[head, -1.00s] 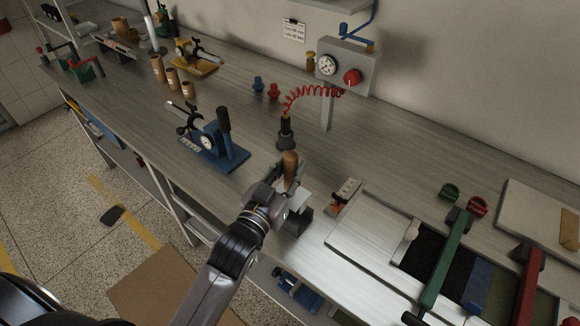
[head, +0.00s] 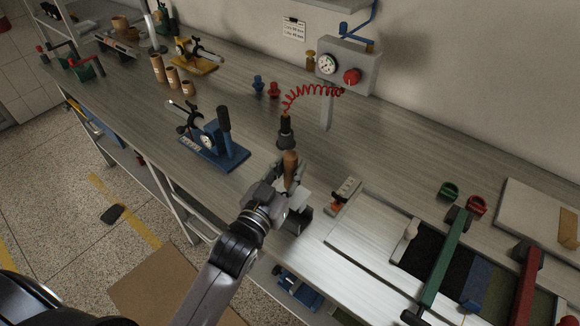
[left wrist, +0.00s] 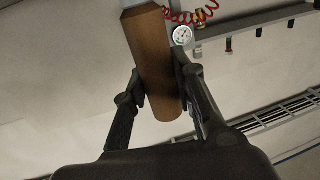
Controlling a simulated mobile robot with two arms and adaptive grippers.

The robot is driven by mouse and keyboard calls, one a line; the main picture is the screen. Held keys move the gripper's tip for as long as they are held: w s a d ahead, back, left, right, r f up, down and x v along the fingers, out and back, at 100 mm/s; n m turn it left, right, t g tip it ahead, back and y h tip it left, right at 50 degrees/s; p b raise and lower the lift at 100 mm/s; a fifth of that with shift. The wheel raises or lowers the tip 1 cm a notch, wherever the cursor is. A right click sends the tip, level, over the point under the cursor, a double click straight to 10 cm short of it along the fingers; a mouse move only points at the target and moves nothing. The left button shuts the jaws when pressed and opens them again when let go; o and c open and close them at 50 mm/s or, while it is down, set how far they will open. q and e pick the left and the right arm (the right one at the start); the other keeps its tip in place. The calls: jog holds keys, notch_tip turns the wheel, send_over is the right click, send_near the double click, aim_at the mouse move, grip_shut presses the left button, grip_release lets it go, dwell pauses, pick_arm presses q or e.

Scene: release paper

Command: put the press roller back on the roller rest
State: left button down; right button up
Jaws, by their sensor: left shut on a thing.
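My left gripper (head: 284,183) is shut on a brown wooden handle (head: 290,165), which I take to be the press roller's. The handle stands nearly upright above the bench's front edge. In the left wrist view the two fingers (left wrist: 158,88) clamp the brown handle (left wrist: 150,55) from both sides. The roller end is hidden by the gripper and wrist. A dark grey block (head: 298,221) sits right below and beside the gripper; I cannot tell whether it is the roller rest or whether the roller touches it. My right gripper is not in view.
A blue-based gauge stand (head: 215,150) is to the left. A black nozzle (head: 286,132) with a red coiled hose stands just behind the handle. A small block with an orange part (head: 345,192) and a pale plate (head: 375,240) lie to the right. Bench behind is partly clear.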

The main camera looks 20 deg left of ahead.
aim_at(287, 188)
pick_arm(q)
jog(key=shift+f+b, duration=1.8)
jog(key=shift+f, duration=0.9)
jog(key=c, duration=1.2)
grip_release()
jog(key=shift+c, duration=0.2)
jog(key=shift+f, duration=0.1)
jog(key=shift+s, duration=0.1)
jog(key=s+a, duration=0.1)
jog(key=s, duration=1)
jog(key=shift+s+a, duration=0.35)
jog(key=shift+s, duration=0.05)
